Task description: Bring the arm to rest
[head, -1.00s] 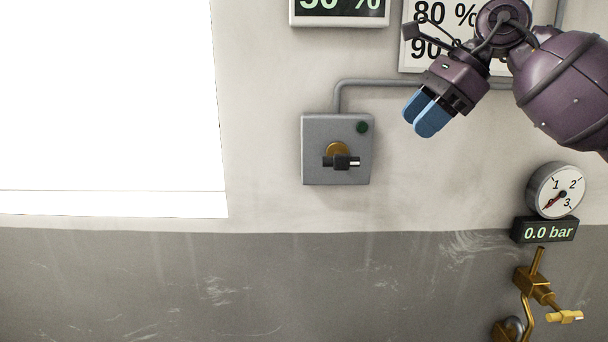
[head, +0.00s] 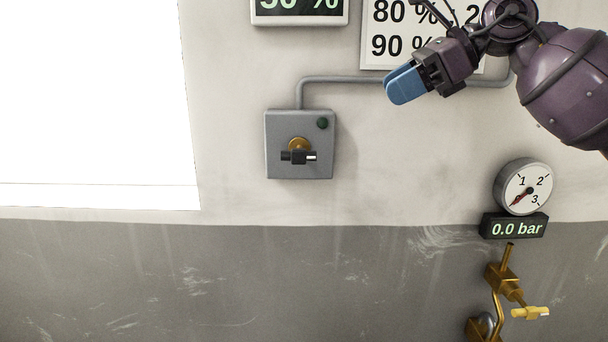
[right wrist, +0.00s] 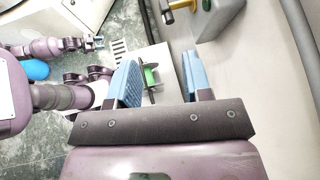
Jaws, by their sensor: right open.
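My right arm comes in from the upper right of the head view. Its right gripper (head: 405,84) with blue fingers points left and down, in front of the wall and apart from it. In the right wrist view its two blue fingers (right wrist: 160,78) stand wide apart, with nothing held between them. The left gripper does not show in the head view.
A grey switch box (head: 325,150) with a black handle (head: 299,157) is on the wall, left of the right gripper. A chart (head: 385,55) hangs behind it. Lower right are a gauge (head: 524,187), a "0.0 bar" display (head: 515,226) and a brass valve (head: 505,280).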

